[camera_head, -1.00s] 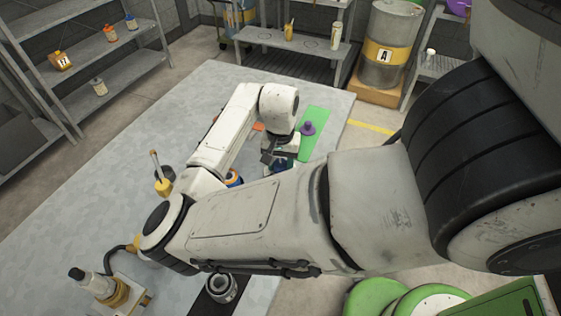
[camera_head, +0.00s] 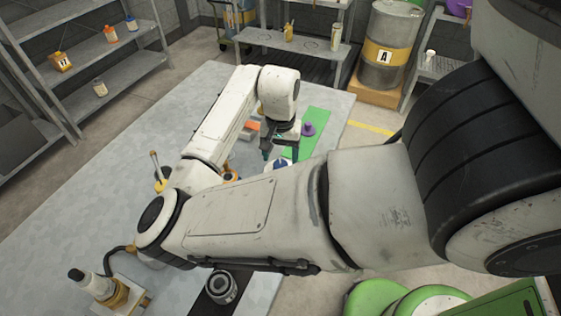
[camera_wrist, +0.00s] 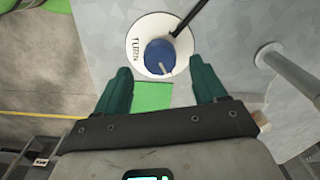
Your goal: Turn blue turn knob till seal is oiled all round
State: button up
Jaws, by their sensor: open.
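The blue turn knob (camera_wrist: 159,57) sits in the middle of a white round dial (camera_wrist: 140,62) marked "TURN" in the wrist view, with a small pale pointer on it. My gripper (camera_wrist: 161,68) is open, its two teal fingers apart on either side of the knob's lower part in the picture. Contact and height above the knob cannot be told. In the head view my gripper (camera_head: 281,153) points down by the white and blue knob unit (camera_head: 279,165), which my forearm partly covers. I cannot make out the seal or any oil on it.
A purple-topped item (camera_head: 308,128) stands on a green mat (camera_head: 316,118) just right of my gripper. A black rod (camera_wrist: 189,17) reaches the dial's edge. A yellow pot (camera_head: 160,184) and a dark ring-shaped part (camera_head: 221,287) are also on the table.

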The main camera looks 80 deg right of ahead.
aim_at(280, 164)
notch_tip(280, 164, up, 6)
jog(key=shift+r, duration=0.25)
dwell(0.5)
